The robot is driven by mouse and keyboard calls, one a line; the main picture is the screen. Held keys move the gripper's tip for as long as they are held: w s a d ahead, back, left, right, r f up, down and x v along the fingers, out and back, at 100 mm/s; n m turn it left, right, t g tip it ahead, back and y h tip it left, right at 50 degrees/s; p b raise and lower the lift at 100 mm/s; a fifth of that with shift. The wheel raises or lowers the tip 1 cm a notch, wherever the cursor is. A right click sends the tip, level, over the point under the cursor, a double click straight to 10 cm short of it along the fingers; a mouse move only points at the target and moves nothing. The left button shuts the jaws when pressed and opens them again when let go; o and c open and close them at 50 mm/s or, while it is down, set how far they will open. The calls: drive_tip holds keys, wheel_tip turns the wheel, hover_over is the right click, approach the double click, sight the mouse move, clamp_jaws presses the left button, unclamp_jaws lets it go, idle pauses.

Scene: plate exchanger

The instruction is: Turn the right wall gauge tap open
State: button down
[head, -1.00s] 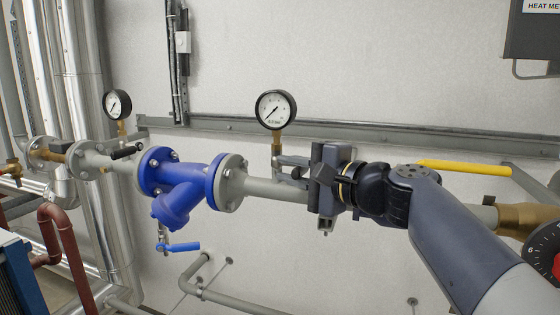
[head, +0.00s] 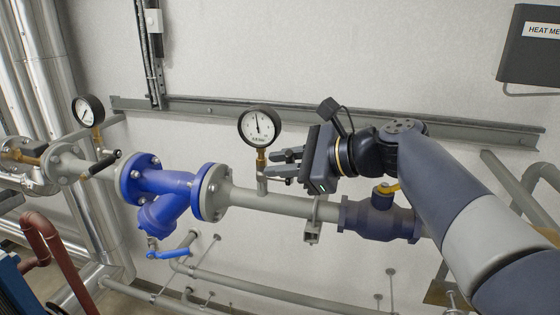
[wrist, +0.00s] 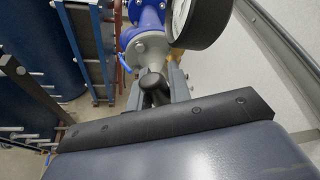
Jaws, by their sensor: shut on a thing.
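The right wall gauge (head: 259,127) stands on a brass stem above the grey pipe, its needle pointing nearly straight up. Its tap sits on the stem below the dial and is largely hidden by my fingers in the head view. My gripper (head: 272,164) reaches in from the right at the stem. In the wrist view, my gripper (wrist: 158,84) is shut on the black tap handle (wrist: 154,92), which lies between the two fingers. The dark rim of the right gauge (wrist: 203,25) is just beyond the fingers.
The left gauge (head: 89,111) has a black-handled tap (head: 101,164) below it. A grey rail (head: 200,108) runs along the wall behind.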

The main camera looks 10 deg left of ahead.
drive_tip(key=w+m+g, duration=0.1)
drive_tip(key=m, duration=0.1)
drive_tip(key=w+m+g, duration=0.1)
drive_tip(key=m, duration=0.1)
drive_tip(key=shift+w+d+r+g, duration=0.1)
drive_tip(key=shift+w+r+g, duration=0.2)
drive_tip(key=shift+w+g, duration=0.1)
idle(0.5)
drive_tip(key=c, duration=1.3)
unclamp_jaws()
drive_tip(key=b+v, duration=0.1)
drive_tip(key=v, duration=0.9)
drive_tip(key=shift+d, duration=0.4)
drive_tip(key=shift+a+r, duration=0.1)
